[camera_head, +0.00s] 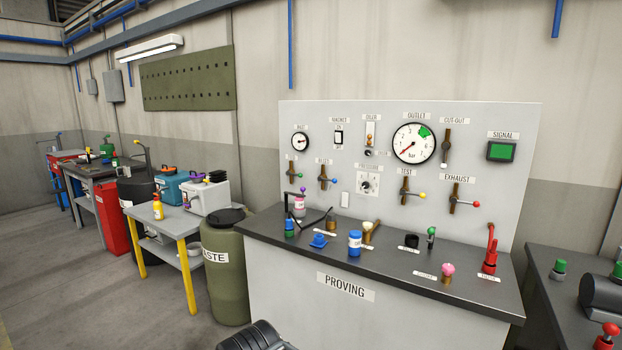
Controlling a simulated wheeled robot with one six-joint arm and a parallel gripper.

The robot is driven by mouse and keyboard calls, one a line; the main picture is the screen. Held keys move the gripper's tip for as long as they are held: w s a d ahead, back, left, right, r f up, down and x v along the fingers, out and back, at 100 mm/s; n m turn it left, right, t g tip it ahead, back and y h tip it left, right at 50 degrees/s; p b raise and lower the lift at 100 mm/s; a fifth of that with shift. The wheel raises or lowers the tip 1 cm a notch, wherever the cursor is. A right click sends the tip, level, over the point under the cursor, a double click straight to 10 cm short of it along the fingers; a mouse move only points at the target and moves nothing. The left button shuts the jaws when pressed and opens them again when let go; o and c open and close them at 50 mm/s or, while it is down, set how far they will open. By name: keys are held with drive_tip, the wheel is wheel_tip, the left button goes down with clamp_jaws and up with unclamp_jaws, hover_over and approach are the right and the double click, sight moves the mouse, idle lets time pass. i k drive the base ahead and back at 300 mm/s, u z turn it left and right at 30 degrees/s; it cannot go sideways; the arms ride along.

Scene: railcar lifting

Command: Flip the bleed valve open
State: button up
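The upright grey proving panel (470,115) carries several small brown valves with coloured knobs. One with a blue knob (323,177) stands left of centre under a small label, too blurred to read surely; it may be the bleed valve. A green-knobbed valve (291,174) is to its left under another unclear label. The test valve (405,190) has a yellow knob and the exhaust valve (455,197) a red knob. On these the brown body stands upright and the knobbed lever points right.
The dark proving bench top (400,268) below the panel holds bottles, small fittings and a red tool (490,252). An olive waste drum (226,275) stands at its left end. Another bench (545,295) is at right. Open floor (110,310) lies at lower left.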

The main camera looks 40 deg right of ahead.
sight(321, 178)
drive_tip(key=z, duration=0.75)
drive_tip(key=i, duration=0.6)
drive_tip(key=u, duration=0.4)
drive_tip(key=i, duration=1.7)
drive_tip(key=z, duration=1.1)
drive_tip(key=i, duration=0.6)
drive_tip(key=z, duration=0.6)
